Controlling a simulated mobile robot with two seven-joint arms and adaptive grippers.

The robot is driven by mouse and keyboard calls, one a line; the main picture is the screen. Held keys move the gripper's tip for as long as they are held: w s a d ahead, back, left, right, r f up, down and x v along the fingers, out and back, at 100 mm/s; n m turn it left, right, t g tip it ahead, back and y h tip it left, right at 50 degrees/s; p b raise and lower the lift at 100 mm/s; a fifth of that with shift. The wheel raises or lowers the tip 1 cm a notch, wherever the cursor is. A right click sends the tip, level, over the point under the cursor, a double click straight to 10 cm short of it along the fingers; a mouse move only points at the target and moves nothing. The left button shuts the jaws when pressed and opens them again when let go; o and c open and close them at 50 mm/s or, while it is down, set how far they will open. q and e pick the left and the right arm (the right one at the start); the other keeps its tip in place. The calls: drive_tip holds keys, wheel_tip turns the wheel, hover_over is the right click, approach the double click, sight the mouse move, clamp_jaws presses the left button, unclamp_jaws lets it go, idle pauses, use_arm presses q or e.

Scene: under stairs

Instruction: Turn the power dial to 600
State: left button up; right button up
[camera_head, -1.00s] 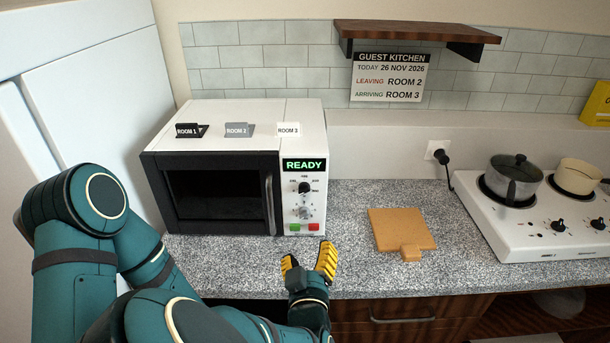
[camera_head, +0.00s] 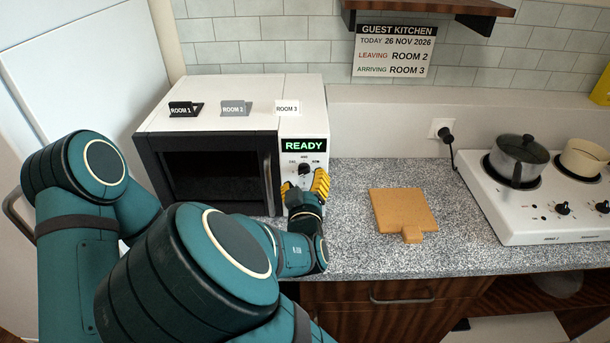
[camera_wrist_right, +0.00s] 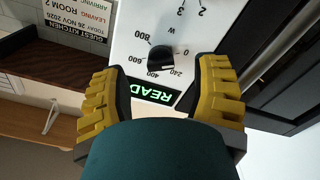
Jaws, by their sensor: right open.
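The white microwave (camera_head: 224,92) stands at the back left of the counter, its display (camera_head: 303,145) reading READY. Its black power dial (camera_head: 304,169) sits just below the display. The dial also shows in the right wrist view (camera_wrist_right: 161,57), upside down, with 0, 240, 400, 600 and 800 printed around it. I cannot clearly tell which number its pointer faces. My right gripper (camera_head: 304,182) is open in front of the panel. In the wrist view its yellow fingers (camera_wrist_right: 158,68) stand apart on either side of the dial, with no clear contact. My left gripper is out of view.
Small room signs (camera_head: 235,108) stand on the microwave. A cutting board (camera_head: 402,209) lies right of it, with bare counter around. A hob (camera_head: 530,220) with a lidded pot (camera_head: 519,158) is at far right. A shelf (camera_head: 430,8) hangs above.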

sight(304, 171)
drive_tip(key=shift+w, duration=1.3)
drive_tip(key=shift+c, duration=0.4)
clamp_jaws()
